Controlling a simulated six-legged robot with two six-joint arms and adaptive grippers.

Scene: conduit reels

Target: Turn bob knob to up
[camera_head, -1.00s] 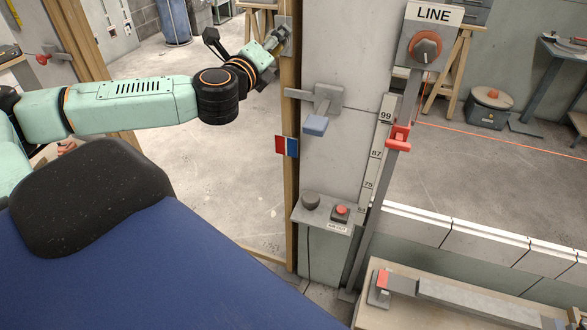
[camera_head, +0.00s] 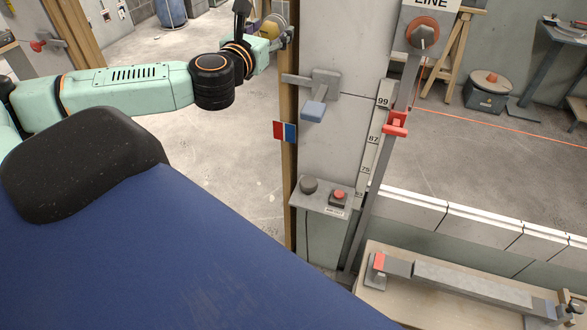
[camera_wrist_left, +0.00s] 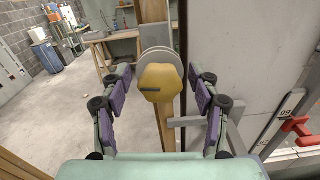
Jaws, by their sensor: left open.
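The yellow knob (camera_wrist_left: 160,82) sits in front of a round grey plate (camera_wrist_left: 160,55) on the wooden post in the left wrist view. A dark mark on its face lies nearly level, on its left side. In the head view the knob (camera_head: 270,28) shows small at the top of the post. My left gripper (camera_wrist_left: 160,100) is open, with one purple-padded finger on each side of the knob and gaps showing. Whether any finger touches it I cannot tell. My right gripper is not in view.
A red-and-blue plate (camera_head: 285,131) is on the post. A box with a dark knob and red button (camera_head: 339,195) is lower. The LINE dial (camera_head: 423,34) is to the right.

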